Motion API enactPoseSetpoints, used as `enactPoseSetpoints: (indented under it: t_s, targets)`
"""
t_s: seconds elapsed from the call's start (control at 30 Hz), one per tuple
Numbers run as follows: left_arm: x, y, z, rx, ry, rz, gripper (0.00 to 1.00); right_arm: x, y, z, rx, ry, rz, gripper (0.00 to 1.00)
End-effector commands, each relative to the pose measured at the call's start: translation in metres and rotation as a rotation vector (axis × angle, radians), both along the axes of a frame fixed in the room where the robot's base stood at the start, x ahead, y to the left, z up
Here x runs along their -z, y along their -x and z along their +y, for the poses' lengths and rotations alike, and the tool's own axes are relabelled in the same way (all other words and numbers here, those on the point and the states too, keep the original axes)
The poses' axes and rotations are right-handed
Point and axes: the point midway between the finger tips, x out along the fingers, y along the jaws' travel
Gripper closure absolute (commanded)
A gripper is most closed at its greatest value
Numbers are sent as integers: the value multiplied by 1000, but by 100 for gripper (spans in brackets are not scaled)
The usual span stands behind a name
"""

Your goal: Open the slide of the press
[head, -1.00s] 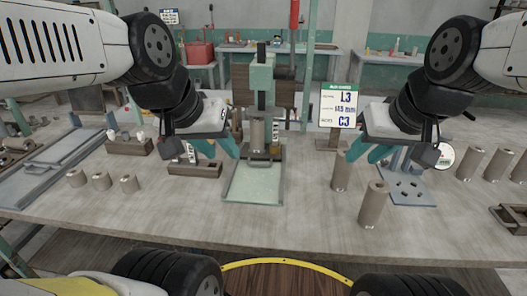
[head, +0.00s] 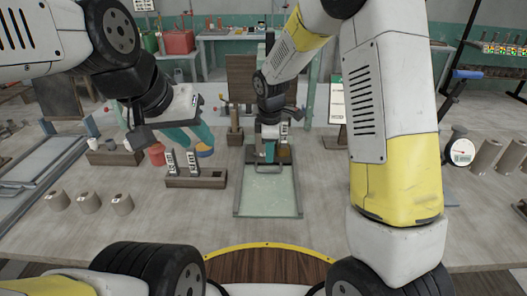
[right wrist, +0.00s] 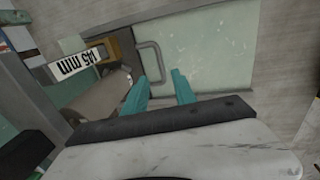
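The press (head: 268,90) stands at the middle of the table, mostly hidden behind my right arm. A pale green bed with a grey rim (head: 238,205) stretches from its foot towards me. The slide's grey loop handle (right wrist: 152,60) is at the press end of this bed. My right gripper (head: 269,150) is at the press foot, pointing down. In the right wrist view its two teal fingers are apart and empty, close to the handle; I cannot tell whether they touch it. My left gripper (head: 190,136) hangs over the table left of the press, fingers apart and empty.
A dark wooden block (head: 195,180) with upright labelled pieces stands left of the bed. Several clay cylinders (head: 88,202) stand at the left, more (head: 485,156) at the right. A sign (head: 337,98) stands right of the press. The table just left of the bed's front is bare.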

Motion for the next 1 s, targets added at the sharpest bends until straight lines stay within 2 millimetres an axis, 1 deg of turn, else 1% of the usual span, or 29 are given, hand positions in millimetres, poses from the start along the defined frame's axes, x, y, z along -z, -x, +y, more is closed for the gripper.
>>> enactPoseSetpoints:
  t_s: [0.17,0.4,0.5,0.63,0.9,0.97,1.0]
  targets:
    - [0,0,0,0,0,0,64,20,-3,1,-9,6,5,67]
    - [0,0,0,0,0,0,64,58,-10,1,-7,4,4,67]
    - [0,0,0,0,0,0,64,69,-12,1,-6,4,3,67]
    - [0,0,0,0,0,0,64,76,-14,1,-7,3,2,67]
    - [0,0,0,0,0,0,64,78,-14,1,-6,2,1,67]
    - [0,0,0,0,0,0,64,77,-14,1,-6,2,1,79]
    - [0,0,0,0,0,0,64,77,-14,1,-6,2,1,87]
